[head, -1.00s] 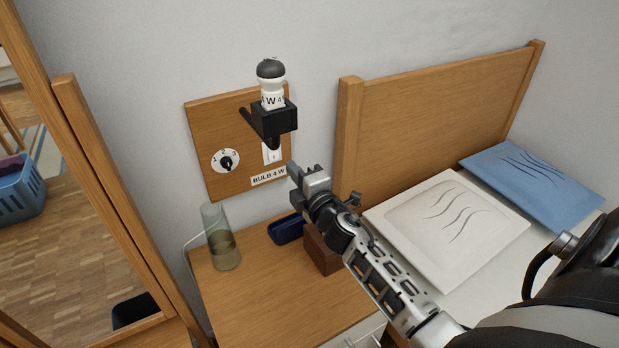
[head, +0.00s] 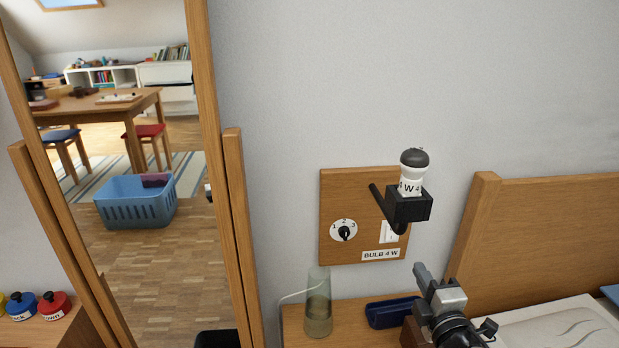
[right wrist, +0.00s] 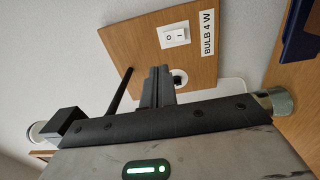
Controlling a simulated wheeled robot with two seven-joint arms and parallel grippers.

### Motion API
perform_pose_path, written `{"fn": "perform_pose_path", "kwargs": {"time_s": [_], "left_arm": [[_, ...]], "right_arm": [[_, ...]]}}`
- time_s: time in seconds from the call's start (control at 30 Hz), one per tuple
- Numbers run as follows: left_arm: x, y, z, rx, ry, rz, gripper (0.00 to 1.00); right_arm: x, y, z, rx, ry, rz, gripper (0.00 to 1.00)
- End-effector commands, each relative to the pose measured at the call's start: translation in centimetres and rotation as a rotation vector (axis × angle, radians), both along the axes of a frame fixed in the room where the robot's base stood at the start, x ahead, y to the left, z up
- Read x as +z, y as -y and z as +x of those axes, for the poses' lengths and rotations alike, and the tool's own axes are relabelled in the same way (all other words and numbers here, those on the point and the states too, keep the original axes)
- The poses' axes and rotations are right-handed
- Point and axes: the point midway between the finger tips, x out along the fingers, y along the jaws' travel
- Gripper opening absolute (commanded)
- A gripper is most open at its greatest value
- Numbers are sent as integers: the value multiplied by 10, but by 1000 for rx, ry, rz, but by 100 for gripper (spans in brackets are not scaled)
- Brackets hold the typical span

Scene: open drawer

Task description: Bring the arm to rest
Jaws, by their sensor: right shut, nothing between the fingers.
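My right gripper (head: 428,282) is at the lower right of the head view, in front of the wall, just below and right of the wooden switch board (head: 362,190). Its fingers are together with nothing between them. In the right wrist view the closed fingers (right wrist: 157,86) point toward the board, near its edge below the rocker switch (right wrist: 173,35). The right arm runs out of the bottom of the head view. My left gripper is in neither view.
A bulb (head: 413,172) sits in a black holder (head: 408,206) on the board, above my gripper. A glass (head: 318,305) and a blue tray (head: 391,312) stand on the wooden top below. A wooden headboard (head: 535,225) is at right, a tall wooden frame (head: 205,150) at left.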

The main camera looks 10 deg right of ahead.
Motion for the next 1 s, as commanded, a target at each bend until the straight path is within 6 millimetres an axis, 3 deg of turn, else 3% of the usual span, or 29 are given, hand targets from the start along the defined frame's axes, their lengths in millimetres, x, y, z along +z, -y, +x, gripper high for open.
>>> {"fn": "perform_pose_path", "kwargs": {"time_s": [0.07, 0.17, 0.3, 0.4, 0.53, 0.7, 1.0], "left_arm": [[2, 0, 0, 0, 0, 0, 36], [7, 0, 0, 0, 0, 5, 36], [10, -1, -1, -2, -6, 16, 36], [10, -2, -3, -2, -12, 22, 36], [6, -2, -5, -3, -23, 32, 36], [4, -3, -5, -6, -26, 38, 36], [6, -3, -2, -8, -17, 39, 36]], "right_arm": [[-7, -8, -9, 5, -22, 82, 0], [-28, -32, -35, 11, -93, 337, 0], [-66, -87, -94, -20, -279, 858, 0], [-84, -125, -135, -66, -421, 1170, 0], [-94, -163, -173, -121, -559, 1441, 0], [-96, -181, -191, -152, -629, 1570, 0], [-96, -181, -190, -152, -629, 1570, 0]]}}
